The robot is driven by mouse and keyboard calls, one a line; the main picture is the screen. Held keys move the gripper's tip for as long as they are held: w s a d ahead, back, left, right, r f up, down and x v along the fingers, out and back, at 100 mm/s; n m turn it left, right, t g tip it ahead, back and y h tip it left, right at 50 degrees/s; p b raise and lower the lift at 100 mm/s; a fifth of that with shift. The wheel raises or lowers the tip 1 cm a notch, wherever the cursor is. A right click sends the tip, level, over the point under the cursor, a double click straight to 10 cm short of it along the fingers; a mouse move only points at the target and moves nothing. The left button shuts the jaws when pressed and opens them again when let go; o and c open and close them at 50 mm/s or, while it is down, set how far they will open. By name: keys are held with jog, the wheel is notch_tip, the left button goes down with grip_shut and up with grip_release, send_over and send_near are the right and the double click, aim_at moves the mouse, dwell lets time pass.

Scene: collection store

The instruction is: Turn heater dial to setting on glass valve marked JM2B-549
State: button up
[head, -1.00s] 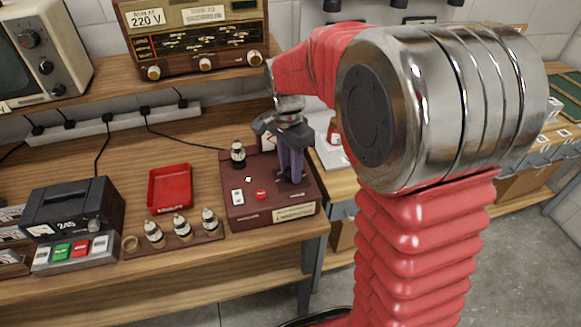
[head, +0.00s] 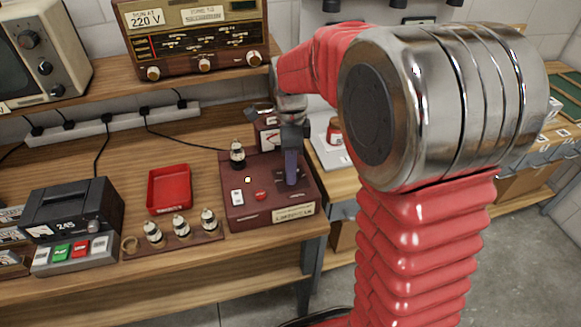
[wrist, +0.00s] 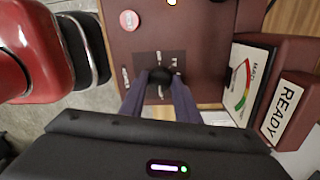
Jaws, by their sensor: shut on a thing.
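The maroon tester box (head: 234,213) stands on the wooden bench in the head view. My gripper (head: 291,180) points down at its right side. In the wrist view, my gripper (wrist: 160,82) has its two purple-grey fingers closed on the black heater dial (wrist: 160,75), one on each side. The dial sits on a dark plate with small white setting marks, too small to read. A glass valve (head: 237,154) with a dark base stands upright at the tester's back left. Its marking cannot be read.
Several-coloured keys front a dark unit (head: 80,207) showing 245. A rack (head: 195,238) holds three valves beside a ring. A red tray (head: 170,188) is empty. A meter (wrist: 246,85) and READY sign (wrist: 284,112) flank the dial. A red button (wrist: 129,20) is nearby.

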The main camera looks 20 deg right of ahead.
jog(key=shift+w, duration=0.1)
jog(key=o, duration=1)
jog(key=shift+o, duration=0.2)
jog(key=shift+r, duration=0.15)
notch_tip(320, 180, up, 14)
jog(key=shift+w+f, duration=0.25)
jog(key=shift+w, duration=0.1)
jog(key=shift+d, duration=0.1)
